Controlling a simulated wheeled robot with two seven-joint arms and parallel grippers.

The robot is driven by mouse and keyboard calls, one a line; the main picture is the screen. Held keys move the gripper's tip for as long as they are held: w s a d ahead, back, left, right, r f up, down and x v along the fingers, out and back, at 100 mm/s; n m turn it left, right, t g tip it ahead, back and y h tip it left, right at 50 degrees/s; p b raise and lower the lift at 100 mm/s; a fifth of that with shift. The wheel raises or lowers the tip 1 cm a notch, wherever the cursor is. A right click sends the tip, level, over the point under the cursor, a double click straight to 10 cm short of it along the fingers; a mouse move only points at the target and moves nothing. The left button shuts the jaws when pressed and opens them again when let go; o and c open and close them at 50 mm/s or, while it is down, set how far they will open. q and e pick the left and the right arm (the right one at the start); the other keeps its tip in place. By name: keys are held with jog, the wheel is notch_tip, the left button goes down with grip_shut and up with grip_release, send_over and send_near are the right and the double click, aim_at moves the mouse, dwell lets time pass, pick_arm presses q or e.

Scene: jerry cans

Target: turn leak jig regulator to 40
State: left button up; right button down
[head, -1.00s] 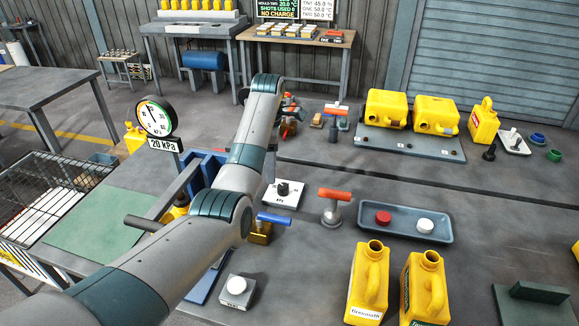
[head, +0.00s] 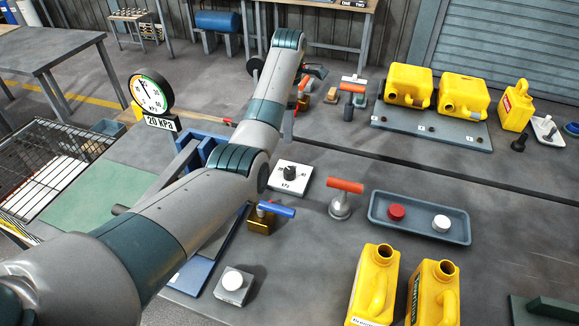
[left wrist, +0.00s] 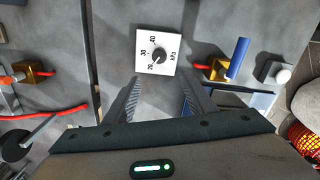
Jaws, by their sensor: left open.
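The regulator is a white square plate with a black knob (head: 290,174), lying on the bench right of my left arm. In the left wrist view the knob (left wrist: 158,55) sits beyond the fingertips, apart from them, with 20, 30 and 40 printed around it and kPa beside it. Its pointer seems to be toward 20. The round gauge (head: 152,91) stands at left above a sign reading 20 kPa. My left gripper (left wrist: 164,88) is open and empty; its fingers are mostly hidden by the arm in the head view. My right gripper does not show.
Near the regulator are a blue-handled brass valve (head: 262,219), a red-handled valve (head: 340,205) and a white button block (head: 233,285). A blue tray (head: 420,232) with red and white caps lies right. Yellow cans (head: 375,285) stand in front.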

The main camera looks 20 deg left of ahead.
aim_at(289, 169)
pick_arm(q)
notch_tip(289, 169, down, 18)
jog(key=shift+w+r+b, duration=0.1)
jog(key=shift+r+b, duration=0.1)
jog(key=shift+b, duration=0.3)
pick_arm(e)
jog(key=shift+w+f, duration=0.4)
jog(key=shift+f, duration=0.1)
pick_arm(q)
jog(key=c, duration=1)
jog(key=shift+c, duration=0.2)
